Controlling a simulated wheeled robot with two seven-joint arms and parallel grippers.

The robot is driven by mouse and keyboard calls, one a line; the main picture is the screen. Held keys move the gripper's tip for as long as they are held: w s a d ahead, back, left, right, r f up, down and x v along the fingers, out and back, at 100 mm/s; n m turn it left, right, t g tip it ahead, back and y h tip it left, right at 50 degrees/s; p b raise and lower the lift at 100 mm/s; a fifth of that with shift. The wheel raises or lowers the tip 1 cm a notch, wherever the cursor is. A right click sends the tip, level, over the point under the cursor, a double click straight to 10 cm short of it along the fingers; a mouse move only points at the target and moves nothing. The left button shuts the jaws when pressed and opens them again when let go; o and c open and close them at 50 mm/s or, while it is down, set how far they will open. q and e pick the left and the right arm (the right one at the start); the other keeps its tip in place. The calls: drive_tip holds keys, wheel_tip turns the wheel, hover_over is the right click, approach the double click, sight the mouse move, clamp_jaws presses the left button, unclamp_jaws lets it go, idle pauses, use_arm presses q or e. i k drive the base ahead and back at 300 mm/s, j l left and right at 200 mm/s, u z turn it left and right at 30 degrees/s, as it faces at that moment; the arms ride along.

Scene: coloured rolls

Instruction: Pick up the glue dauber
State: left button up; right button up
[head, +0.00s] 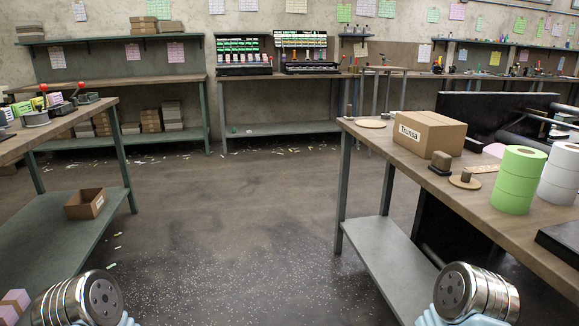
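I cannot tell for sure which thing is the glue dauber. On the right table, a small brown block with a rounded top (441,161) stands near the front edge, beside a round wooden disc with a short peg (465,179). Another short upright peg (349,112) stands at that table's far left corner. Neither gripper shows; only rounded metal joints of my arms appear at the bottom left and bottom right, apart from both tables.
The right table (392,150) also holds a cardboard box (430,133), green rolls (518,180) and white rolls (561,173). An open carton (86,204) sits on the left table's lower shelf. The floor (230,215) between the tables is open, with scattered paper scraps.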

sight(349, 111)
drive_tip(key=i+j+u, duration=0.15)
drive_tip(key=i, duration=1)
drive_tip(key=i+j+u, duration=0.2)
drive_tip(key=i, duration=1)
drive_tip(key=k+l, duration=0.05)
drive_tip(key=l, duration=0.05)
